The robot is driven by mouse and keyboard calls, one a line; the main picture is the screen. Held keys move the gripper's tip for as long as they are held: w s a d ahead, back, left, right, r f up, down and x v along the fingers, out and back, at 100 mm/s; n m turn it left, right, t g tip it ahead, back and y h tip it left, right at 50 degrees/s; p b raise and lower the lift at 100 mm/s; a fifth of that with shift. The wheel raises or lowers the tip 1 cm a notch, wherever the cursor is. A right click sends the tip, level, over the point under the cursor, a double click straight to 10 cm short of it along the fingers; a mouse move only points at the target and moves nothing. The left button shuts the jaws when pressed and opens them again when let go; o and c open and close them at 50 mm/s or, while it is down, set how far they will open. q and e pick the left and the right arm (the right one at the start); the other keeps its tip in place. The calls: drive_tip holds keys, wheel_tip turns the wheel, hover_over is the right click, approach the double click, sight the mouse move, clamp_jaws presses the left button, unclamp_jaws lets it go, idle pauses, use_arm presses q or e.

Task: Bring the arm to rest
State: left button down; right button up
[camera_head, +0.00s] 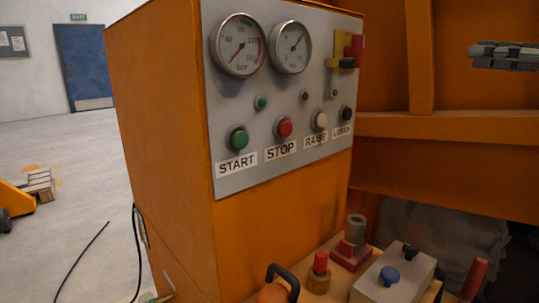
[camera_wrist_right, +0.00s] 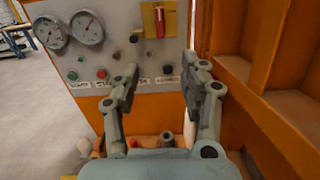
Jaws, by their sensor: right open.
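My right gripper (camera_head: 482,52) shows at the right edge of the head view, in front of the orange frame and to the right of the control panel. In the right wrist view its two fingers (camera_wrist_right: 163,80) stand wide apart. Nothing is between them, and they look towards the lower part of the panel. My left gripper is in neither view. The grey control panel (camera_head: 262,177) on the orange cabinet carries two gauges, several buttons and a red-and-yellow switch (camera_head: 347,50). The panel also shows in the right wrist view (camera_wrist_right: 85,68).
The orange cabinet (camera_head: 160,140) stands left of centre. Orange beams (camera_head: 450,135) rise behind my right gripper. Open floor (camera_head: 60,150) lies to the left.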

drive_tip(key=s+f+m+h, duration=0.5)
drive_tip(key=f+m+h, duration=0.45)
drive_tip(key=m, duration=0.75)
drive_tip(key=s+f+m+h, duration=0.5)
drive_tip(key=f+m+h, duration=0.2)
drive_tip(key=f+m, duration=0.8)
drive_tip(key=s+a+f+m+g+y, duration=0.1)
drive_tip(key=s+a+f+m+g, duration=0.3)
drive_tip(key=s, duration=0.4)
drive_tip(key=s+a+f+m+g+y, duration=0.1)
drive_tip(key=s+a+f+m+g, duration=0.15)
drive_tip(key=s+f, duration=0.4)
drive_tip(key=s+a+f+m+g+y, duration=0.25)
drive_tip(key=s+f+m+g, duration=0.2)
drive_tip(key=s, duration=0.55)
wheel_tip(320, 180, down, 23)
drive_tip(key=s+d+g+h, duration=0.1)
drive_tip(key=s+d, duration=0.1)
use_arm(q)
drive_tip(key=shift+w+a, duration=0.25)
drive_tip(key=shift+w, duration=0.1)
use_arm(e)
drive_tip(key=s+d+f+g, duration=0.1)
drive_tip(key=s+f, duration=1.5)
drive_tip(key=s, duration=0.3)
drive_tip(key=shift+s+d+f+m, duration=0.15)
drive_tip(key=shift+d+f+m, duration=0.15)
drive_tip(key=shift+f, duration=0.05)
